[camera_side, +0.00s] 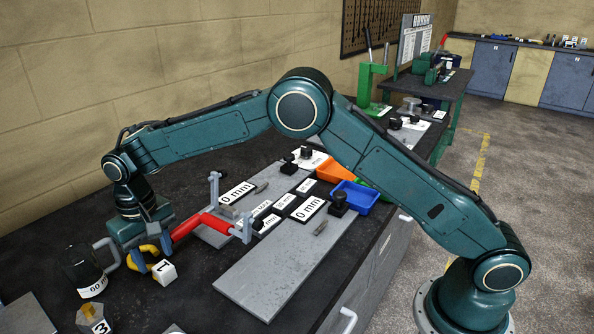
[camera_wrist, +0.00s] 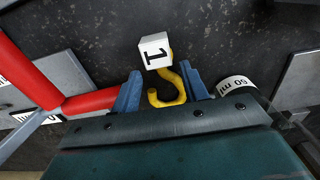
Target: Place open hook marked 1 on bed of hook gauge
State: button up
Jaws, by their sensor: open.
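The open hook marked 1 is a yellow hook (camera_wrist: 171,88) with a white block (camera_wrist: 155,50) marked 1; its block also shows in the side view (camera_side: 164,271). My gripper (camera_wrist: 161,72) is open, with its blue jaws on either side of the yellow hook in the wrist view. I cannot tell whether either jaw touches it. The hook is near the dark bench top at the left. A long grey plate (camera_side: 262,283) with 0 mm labels lies to the right; I cannot tell for sure that it is the hook gauge bed.
A black cylinder (camera_side: 78,264) with a white label is close on the left. A block marked 3 (camera_side: 94,319) is at the front left. Blue (camera_side: 360,195) and orange (camera_side: 336,172) bins sit farther back.

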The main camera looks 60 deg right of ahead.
notch_tip(320, 180, up, 9)
jog(key=shift+r, duration=0.2)
dwell(0.3)
dwell(0.4)
